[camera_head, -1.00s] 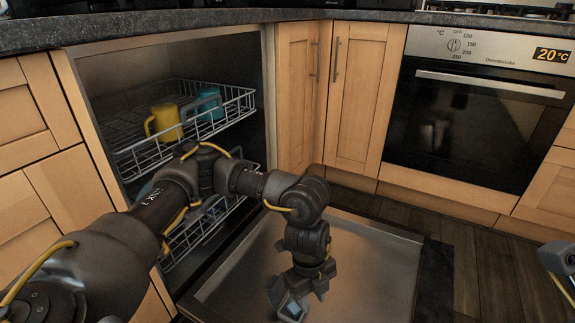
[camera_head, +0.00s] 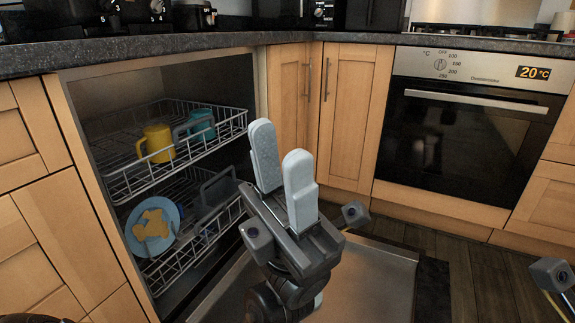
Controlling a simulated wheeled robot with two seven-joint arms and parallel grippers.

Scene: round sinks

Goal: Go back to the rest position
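My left gripper (camera_head: 283,168) is raised in front of the open dishwasher, to the right of its racks. Its two pale fingers point up, stand apart and have nothing between them. Of my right arm only a small grey part shows at the right edge; its fingers are out of view. The upper rack (camera_head: 128,190) holds a yellow mug (camera_head: 157,143) and a teal mug (camera_head: 201,123). The lower rack (camera_head: 163,276) holds a blue plate (camera_head: 133,239) with yellow patches.
The dishwasher door (camera_head: 368,284) lies folded down beneath my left arm. A shut oven (camera_head: 468,138) stands at the right. The dark worktop (camera_head: 200,42) runs above the cabinets. Bare floor (camera_head: 480,268) shows at the right.

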